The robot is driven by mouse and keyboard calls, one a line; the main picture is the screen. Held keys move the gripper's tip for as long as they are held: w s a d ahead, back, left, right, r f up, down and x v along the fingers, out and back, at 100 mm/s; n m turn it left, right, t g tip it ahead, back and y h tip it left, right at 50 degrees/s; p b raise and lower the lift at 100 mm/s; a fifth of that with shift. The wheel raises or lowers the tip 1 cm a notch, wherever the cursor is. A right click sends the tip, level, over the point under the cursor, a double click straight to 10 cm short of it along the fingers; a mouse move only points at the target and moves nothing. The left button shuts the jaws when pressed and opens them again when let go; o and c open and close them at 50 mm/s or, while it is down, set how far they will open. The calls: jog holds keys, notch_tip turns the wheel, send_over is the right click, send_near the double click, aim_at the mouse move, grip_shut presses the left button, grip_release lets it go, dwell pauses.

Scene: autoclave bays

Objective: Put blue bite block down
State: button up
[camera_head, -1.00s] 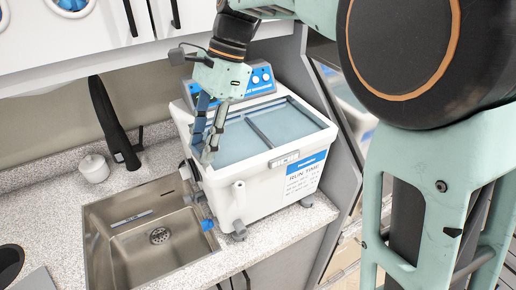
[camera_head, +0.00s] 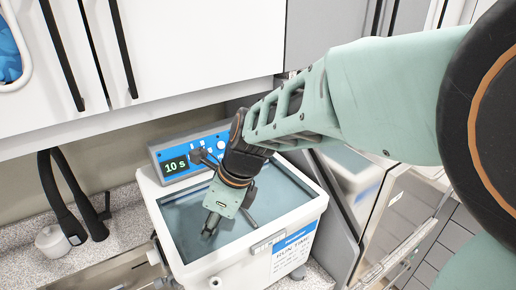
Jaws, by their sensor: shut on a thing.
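My gripper (camera_head: 209,228) points down into the open basin of the white ultrasonic cleaner (camera_head: 232,270), over its left half and inside the rim. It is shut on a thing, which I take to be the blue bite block. The block itself cannot be made out; the fingers and gripper body hide it. The fingertips look dark and small against the blue-grey basin, and I cannot tell whether they touch the bottom.
The cleaner's blue control panel (camera_head: 190,158) behind the basin reads "10 s". A steel sink (camera_head: 110,275) lies at the lower left, with a black tap (camera_head: 66,205) and a small white pot (camera_head: 52,241). White cupboards (camera_head: 190,50) hang above.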

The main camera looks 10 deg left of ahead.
aim_at(212, 241)
jog(key=shift+f+b, duration=2.4)
jog(key=shift+f, duration=0.2)
jog(key=shift+r, duration=0.1)
jog(key=o, duration=1.1)
